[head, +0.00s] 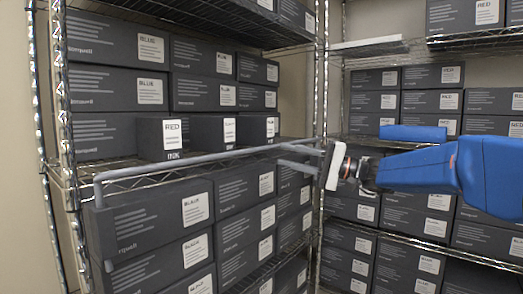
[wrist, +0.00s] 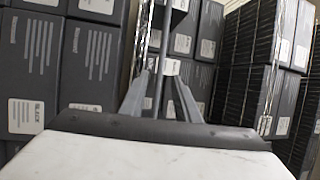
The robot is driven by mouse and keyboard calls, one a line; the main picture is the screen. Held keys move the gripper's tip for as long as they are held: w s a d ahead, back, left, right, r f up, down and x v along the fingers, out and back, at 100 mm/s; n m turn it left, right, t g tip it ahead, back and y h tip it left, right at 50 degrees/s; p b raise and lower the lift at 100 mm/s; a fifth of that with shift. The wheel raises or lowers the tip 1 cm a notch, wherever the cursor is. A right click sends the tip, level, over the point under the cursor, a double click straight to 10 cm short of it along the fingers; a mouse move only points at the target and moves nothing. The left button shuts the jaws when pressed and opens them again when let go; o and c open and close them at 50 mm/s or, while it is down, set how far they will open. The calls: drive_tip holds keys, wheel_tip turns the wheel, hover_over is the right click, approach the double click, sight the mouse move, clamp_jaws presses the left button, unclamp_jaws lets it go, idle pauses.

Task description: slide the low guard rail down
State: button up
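The low guard rail (head: 200,158) is a grey bar in the head view. It runs along the front of the left rack at mid height, level with the shelf under the RED boxes, and bends down at its left end. My gripper (head: 284,156) is at the rail's right end, its two grey fingers pointing left and apart. In the wrist view the fingers (wrist: 164,82) also stand apart, with a narrow upright bar between them; I cannot tell whether that bar is the rail. No contact with the rail is clear.
Dark ink boxes (head: 117,90) fill the left wire rack above and below the rail. A second rack (head: 400,138) with more boxes stands at right, behind my arm. A chrome post (head: 321,80) rises close to my gripper. Some space is free in front of the left rack.

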sight(263, 149)
drive_tip(key=x, duration=0.9)
clamp_jaws()
